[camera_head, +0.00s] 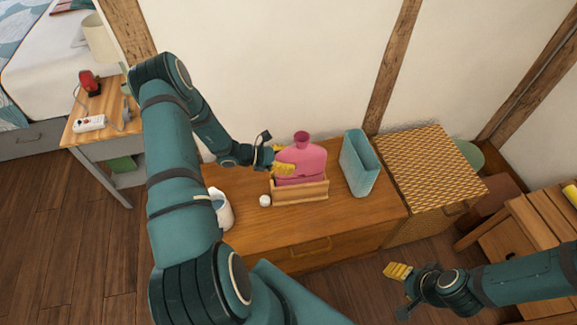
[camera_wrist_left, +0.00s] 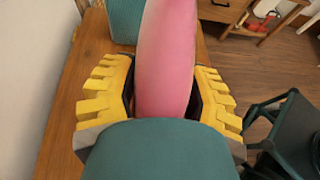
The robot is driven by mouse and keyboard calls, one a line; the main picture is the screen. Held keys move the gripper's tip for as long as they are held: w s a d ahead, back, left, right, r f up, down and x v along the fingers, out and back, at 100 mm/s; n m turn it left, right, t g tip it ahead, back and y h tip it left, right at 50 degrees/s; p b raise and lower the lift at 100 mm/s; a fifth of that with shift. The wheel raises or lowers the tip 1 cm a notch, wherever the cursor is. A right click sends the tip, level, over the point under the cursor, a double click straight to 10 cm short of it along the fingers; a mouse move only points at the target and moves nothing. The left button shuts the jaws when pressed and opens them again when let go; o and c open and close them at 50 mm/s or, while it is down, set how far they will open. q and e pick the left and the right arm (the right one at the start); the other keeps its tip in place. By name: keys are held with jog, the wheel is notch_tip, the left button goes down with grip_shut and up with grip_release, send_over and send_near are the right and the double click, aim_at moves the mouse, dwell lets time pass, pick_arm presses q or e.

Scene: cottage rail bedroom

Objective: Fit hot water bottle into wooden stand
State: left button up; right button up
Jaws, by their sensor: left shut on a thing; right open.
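The pink hot water bottle (camera_head: 302,160) is upright with its neck at the top, its lower part behind the front wall of the wooden stand (camera_head: 301,193) on the dresser. Whether its base touches the stand's floor is hidden. My left gripper (camera_head: 283,163) is shut on the bottle from the left side. In the left wrist view the bottle (camera_wrist_left: 166,60) sits between its yellow fingers (camera_wrist_left: 162,95). My right gripper (camera_head: 398,283) is open and empty, in front of the dresser, low at the right.
A teal holder (camera_head: 359,163) stands right of the stand. A small white ball (camera_head: 265,201) and a white cup-like vessel (camera_head: 223,209) are to its left. A woven basket box (camera_head: 430,170) adjoins the dresser (camera_head: 350,225). The wall is close behind.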

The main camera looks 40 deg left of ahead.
pick_arm(q)
jog(key=shift+f, duration=1.4)
jog(key=shift+f+b, duration=0.1)
jog(key=shift+b, duration=0.2)
jog(key=shift+f, duration=0.15)
jog(key=o, duration=1.3)
jog(key=p+v, duration=0.2)
jog(key=v, duration=1)
jog(key=shift+a, duration=0.1)
